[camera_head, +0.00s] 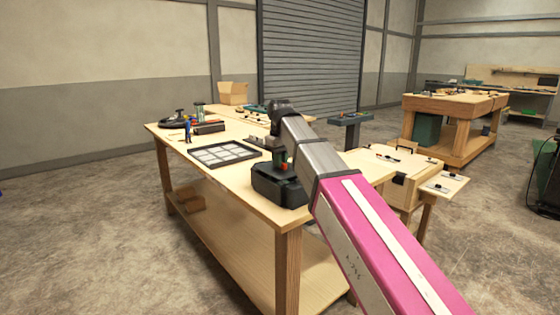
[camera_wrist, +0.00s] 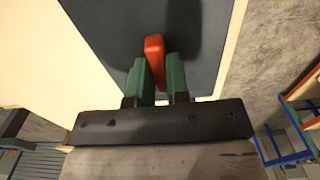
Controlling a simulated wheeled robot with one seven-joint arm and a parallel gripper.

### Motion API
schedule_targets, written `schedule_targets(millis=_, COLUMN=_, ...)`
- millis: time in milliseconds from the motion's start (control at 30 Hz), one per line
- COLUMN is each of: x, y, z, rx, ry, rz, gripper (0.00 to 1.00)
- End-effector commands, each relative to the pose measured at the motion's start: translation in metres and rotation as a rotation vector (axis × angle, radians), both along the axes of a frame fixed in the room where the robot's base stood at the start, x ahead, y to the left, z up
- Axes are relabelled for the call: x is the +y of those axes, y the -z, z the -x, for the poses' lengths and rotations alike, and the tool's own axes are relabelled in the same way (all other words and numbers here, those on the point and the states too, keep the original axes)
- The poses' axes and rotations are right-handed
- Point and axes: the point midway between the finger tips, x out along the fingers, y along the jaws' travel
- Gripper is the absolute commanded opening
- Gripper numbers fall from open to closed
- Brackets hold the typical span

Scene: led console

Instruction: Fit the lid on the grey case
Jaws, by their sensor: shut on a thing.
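My gripper (camera_wrist: 155,82) is shut on the upright orange handle of the lid (camera_wrist: 110,30), with one green finger on each side. The lid is a flat dark grey panel in the wrist view. In the head view my gripper (camera_head: 282,160) reaches down over a dark, box-shaped body (camera_head: 278,190) near the front right corner of the workbench. This looks like the grey case with the lid at its top. My arm hides part of it, and I cannot tell whether the lid is seated or still apart from the case.
The wooden workbench (camera_head: 235,188) holds a dark tray with pale square cells (camera_head: 222,154) left of the case. Tools and small items (camera_head: 190,128) lie at its far left end. A smaller wooden stand (camera_head: 390,165) is at the right, behind my arm.

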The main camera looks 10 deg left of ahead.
Motion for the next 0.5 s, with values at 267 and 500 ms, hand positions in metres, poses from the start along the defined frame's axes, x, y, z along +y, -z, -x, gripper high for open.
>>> schedule_targets(millis=267, x=-0.0001, y=0.0029, z=0.0001, rx=0.0, ry=0.0, rz=0.0, gripper=0.0)
schedule_targets(millis=500, x=-0.0001, y=0.0053, z=0.0001, rx=0.0, ry=0.0, rz=0.0, gripper=0.0)
